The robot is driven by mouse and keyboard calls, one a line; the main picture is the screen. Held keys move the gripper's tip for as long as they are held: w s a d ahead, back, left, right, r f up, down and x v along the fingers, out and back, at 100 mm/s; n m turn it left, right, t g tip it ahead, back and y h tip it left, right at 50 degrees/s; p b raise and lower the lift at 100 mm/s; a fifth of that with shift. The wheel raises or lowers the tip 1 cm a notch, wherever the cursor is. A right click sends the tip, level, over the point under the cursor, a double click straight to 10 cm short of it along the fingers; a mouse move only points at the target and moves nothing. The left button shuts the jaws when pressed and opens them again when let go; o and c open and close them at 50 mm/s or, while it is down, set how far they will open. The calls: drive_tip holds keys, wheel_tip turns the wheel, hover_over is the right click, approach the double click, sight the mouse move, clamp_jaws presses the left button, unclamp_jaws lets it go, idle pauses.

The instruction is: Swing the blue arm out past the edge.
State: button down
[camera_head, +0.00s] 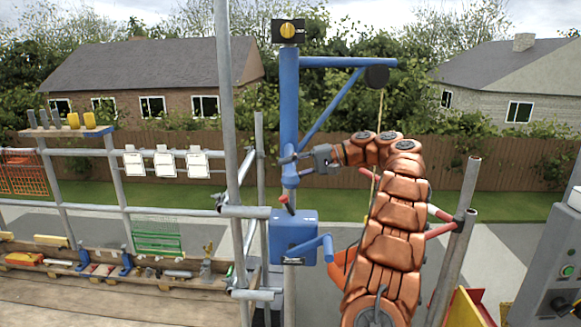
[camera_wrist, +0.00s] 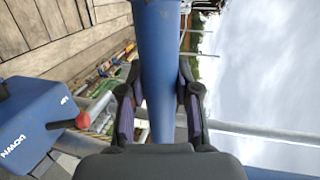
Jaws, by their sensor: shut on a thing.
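The blue arm (camera_head: 335,62) of the hoist reaches right from the top of its blue mast (camera_head: 288,100), with a slanted brace below and a dark pulley (camera_head: 377,75) at its end. A rope hangs from the pulley and passes behind my arm. My gripper (camera_head: 297,158) is at the mast, well below the blue arm. In the wrist view, my gripper (camera_wrist: 158,90) is shut around a thick blue tube (camera_wrist: 158,45) of the hoist, one finger on each side. The blue winch box (camera_head: 293,237) with a red lever is below; it also shows in the wrist view (camera_wrist: 28,115).
Grey scaffold poles (camera_head: 228,110) stand just left of the mast. More poles with red ends (camera_head: 465,200) stand to the right. A grey control cabinet (camera_head: 550,260) with a green button is at the far right. A plank (camera_head: 110,300) lies at lower left.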

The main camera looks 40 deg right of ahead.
drive_tip(key=shift+f, duration=0.2)
drive_tip(key=c, duration=1.1)
unclamp_jaws()
drive_tip(key=o, duration=0.3)
drive_tip(key=shift+r, duration=0.15)
